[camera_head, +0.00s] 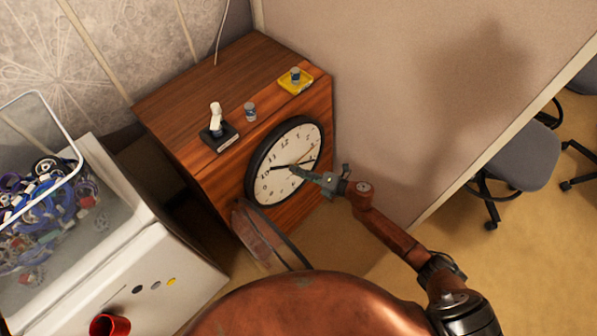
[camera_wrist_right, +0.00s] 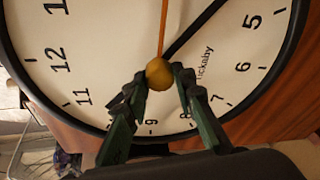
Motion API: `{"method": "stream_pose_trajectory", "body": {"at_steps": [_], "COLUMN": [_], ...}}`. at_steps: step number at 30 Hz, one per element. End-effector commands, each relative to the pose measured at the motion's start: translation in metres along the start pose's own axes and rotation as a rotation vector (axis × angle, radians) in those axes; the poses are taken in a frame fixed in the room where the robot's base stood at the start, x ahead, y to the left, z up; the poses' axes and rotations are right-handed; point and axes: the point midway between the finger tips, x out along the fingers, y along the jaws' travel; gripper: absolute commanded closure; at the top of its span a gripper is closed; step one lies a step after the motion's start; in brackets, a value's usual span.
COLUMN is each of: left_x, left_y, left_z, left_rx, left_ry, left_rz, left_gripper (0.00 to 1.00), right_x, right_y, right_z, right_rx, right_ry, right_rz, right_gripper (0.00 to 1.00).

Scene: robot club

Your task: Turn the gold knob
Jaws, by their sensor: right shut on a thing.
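The gold knob (camera_wrist_right: 159,74) is a small round ball at the centre of the white clock face (camera_wrist_right: 90,60) in the right wrist view. My right gripper (camera_wrist_right: 160,82) has one fingertip on each side of the knob and is shut on it. In the head view the black-rimmed clock (camera_head: 268,187) is set in the front of a wooden cabinet, and my right gripper (camera_head: 298,171) reaches its middle from the right, hiding the knob there. A black hand and an orange hand run from the knob. My left gripper is not in view.
On the wooden cabinet (camera_head: 200,90) are a small trophy (camera_head: 218,130), a can (camera_head: 250,111), and a yellow tray (camera_head: 284,84) with another can. A black-rimmed round cover (camera_head: 258,235) stands out at the clock's lower left. A partition (camera_head: 400,90) stands at right, chairs beyond it.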

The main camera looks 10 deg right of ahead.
Motion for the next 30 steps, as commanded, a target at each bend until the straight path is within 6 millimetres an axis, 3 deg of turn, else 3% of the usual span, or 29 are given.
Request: {"method": "stream_pose_trajectory", "body": {"at_steps": [30], "left_x": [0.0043], "left_y": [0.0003], "left_z": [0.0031], "left_rx": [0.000], "left_ry": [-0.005], "left_rz": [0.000], "left_gripper": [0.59], "right_x": [0.0000], "right_y": [-0.0031], "right_z": [-0.0004], "right_rx": [0.937], "right_ry": [0.029], "right_rz": [0.233], "right_gripper": [1.00]}}
